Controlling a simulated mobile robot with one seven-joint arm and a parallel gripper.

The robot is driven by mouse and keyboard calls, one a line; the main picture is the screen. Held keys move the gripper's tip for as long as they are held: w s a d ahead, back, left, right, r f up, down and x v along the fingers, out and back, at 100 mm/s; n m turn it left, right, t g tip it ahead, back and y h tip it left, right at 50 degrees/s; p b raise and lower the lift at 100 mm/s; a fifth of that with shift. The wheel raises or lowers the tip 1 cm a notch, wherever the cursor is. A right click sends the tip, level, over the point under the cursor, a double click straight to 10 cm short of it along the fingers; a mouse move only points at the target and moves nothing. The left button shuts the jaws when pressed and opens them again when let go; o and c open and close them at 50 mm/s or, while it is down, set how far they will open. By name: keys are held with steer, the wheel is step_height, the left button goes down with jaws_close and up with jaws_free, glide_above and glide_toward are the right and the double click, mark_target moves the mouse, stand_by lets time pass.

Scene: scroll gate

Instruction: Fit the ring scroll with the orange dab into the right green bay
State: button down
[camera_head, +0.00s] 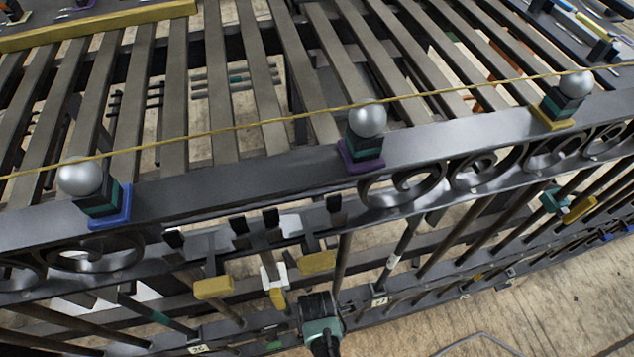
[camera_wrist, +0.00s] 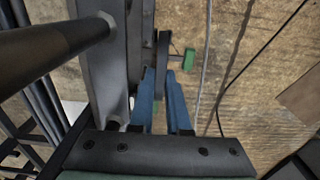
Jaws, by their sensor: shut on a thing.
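In the wrist view my blue-fingered gripper (camera_wrist: 161,74) is shut on a thin dark strip (camera_wrist: 163,52), seen edge-on. It may be the ring scroll; its outline and any orange dab cannot be made out. A small green block (camera_wrist: 188,60) shows just right of the strip. The strip is close beside the dark gate bars, with the wooden floor behind. In the head view a black and teal part of my arm is low in the middle, and the held thing cannot be made out. Which opening is the right green bay cannot be told.
A dark gate rail (camera_head: 230,192) crosses the head view, with silver ball finials (camera_head: 367,121) on coloured bases. Scrolls (camera_head: 405,186) fill the rail at right. Yellow blocks (camera_head: 317,262) and a teal block (camera_head: 553,199) sit below it. A yellow cord runs across.

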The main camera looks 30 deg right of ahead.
steer(key=shift+f, duration=0.2)
steer(key=c, duration=0.8)
jaws_free()
step_height(320, 180, up, 13)
steer(key=p, duration=0.4)
